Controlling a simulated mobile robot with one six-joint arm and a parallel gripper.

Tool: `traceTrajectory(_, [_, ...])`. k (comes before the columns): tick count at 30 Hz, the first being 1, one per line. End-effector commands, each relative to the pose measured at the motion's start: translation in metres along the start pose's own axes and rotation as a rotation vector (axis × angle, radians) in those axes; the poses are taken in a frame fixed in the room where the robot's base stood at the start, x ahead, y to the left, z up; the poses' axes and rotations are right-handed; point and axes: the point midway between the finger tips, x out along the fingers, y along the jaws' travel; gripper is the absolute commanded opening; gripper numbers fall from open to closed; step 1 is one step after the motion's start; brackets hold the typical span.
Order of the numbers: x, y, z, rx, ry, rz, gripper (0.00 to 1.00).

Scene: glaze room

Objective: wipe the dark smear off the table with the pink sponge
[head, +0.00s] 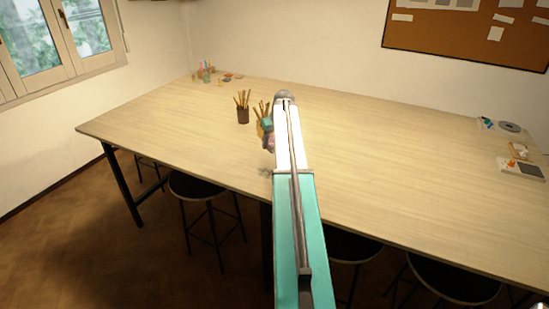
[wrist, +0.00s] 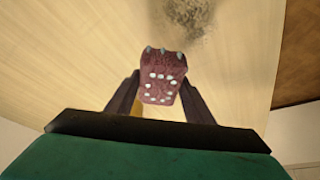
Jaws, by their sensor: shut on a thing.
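The pink sponge (wrist: 160,72), dark pink with pale spots, is between the two dark fingers of my gripper (wrist: 160,88), which is shut on it. In the head view a bit of the sponge (head: 270,148) shows beside my arm, which hides part of the gripper. The dark smear (wrist: 190,14) lies on the table just beyond the sponge at the top of the wrist view, partly cut off by the frame. In the head view the smear (head: 264,172) is a faint grey patch near the table's front edge. I cannot tell whether the sponge touches the table.
The long wooden table (head: 400,160) is mostly clear. A dark cup of brushes (head: 243,115) stands left of my arm; another cup of brushes (head: 261,128) is partly hidden beside it. Small items lie at the far left and right end. Stools (head: 200,186) stand under the front edge.

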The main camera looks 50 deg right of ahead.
Motion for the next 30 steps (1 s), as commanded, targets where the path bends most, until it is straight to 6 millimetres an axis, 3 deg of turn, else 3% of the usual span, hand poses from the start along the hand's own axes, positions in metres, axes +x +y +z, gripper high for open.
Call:
traceTrajectory(14, [0.001, -0.002, 0.0, -0.002, 0.0, -0.001, 0.3])
traceTrajectory(19, [0.0, -0.014, -0.001, -0.008, -0.001, -0.003, 0.3])
traceTrajectory(23, [-0.001, -0.04, -0.001, -0.022, -0.002, -0.009, 0.3])
traceTrajectory(30, [-0.009, -0.121, 0.0, -0.064, -0.003, -0.027, 0.3])
